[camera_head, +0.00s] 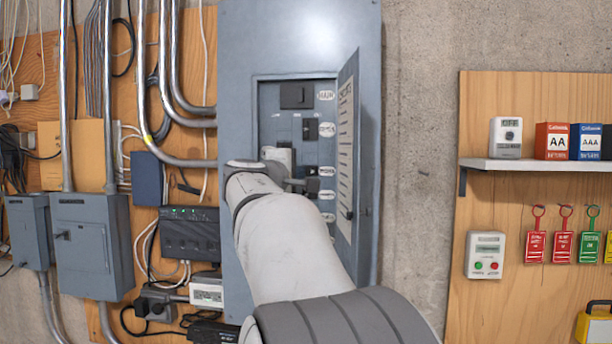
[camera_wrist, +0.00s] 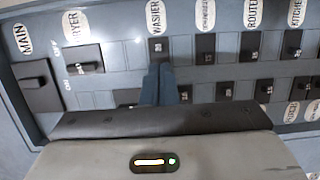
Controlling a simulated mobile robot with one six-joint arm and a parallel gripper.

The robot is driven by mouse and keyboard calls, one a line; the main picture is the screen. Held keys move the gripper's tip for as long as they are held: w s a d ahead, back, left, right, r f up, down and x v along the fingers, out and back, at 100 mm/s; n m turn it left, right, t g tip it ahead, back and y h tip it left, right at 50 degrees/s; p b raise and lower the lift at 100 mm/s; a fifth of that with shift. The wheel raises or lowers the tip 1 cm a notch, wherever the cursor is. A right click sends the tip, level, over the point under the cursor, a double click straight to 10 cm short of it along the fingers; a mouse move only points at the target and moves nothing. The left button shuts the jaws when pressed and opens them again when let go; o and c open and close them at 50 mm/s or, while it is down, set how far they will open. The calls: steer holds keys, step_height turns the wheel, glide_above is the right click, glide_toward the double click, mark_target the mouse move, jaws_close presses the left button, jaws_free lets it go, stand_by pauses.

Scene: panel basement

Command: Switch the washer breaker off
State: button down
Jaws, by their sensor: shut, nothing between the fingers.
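The washer breaker (camera_wrist: 160,48) is a small dark switch beside its white WASHER label (camera_wrist: 154,18) in the wrist view. My gripper (camera_wrist: 161,72) is shut and empty, its fingertips right at the lower edge of that switch. I cannot tell whether they touch it. In the head view my gripper (camera_head: 301,186) reaches into the open grey breaker panel (camera_head: 270,118), and my arm hides part of the breaker rows. The washer switch's on or off position is not clear.
The dryer breaker (camera_wrist: 84,58) and the large main breaker (camera_wrist: 36,86) lie left of the washer breaker in the wrist view; more breakers are to its right. The panel door (camera_head: 347,150) stands open on the right. A shelf (camera_head: 535,164) is farther right.

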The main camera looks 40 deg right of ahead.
steer(key=s+a+b, duration=0.2)
steer(key=s+a, duration=0.1)
steer(key=a, duration=0.1)
steer(key=shift+s+a, duration=0.15)
steer(key=shift+s, duration=0.25)
stand_by(0.4)
steer(key=s+a+f+m+g+y, duration=0.1)
steer(key=s+a+f+y, duration=0.25)
steer(key=a+f, duration=0.55)
steer(key=s+a+f+m+y, duration=0.1)
steer(key=s+a+f+y, duration=0.25)
steer(key=f, duration=0.95)
steer(key=s+a+f+m+g+y, duration=0.1)
steer(key=s+a+f+y, duration=0.1)
steer(key=a+f+y, duration=0.55)
steer(key=s+a+f+m+g+y, duration=0.1)
steer(key=s+a+f+m+g, duration=0.1)
steer(key=s+a+f, duration=0.7)
step_height(320, 180, down, 4)
steer(key=shift+a+f+y, duration=0.1)
steer(key=shift+a+y, duration=0.1)
steer(key=shift+y, duration=0.15)
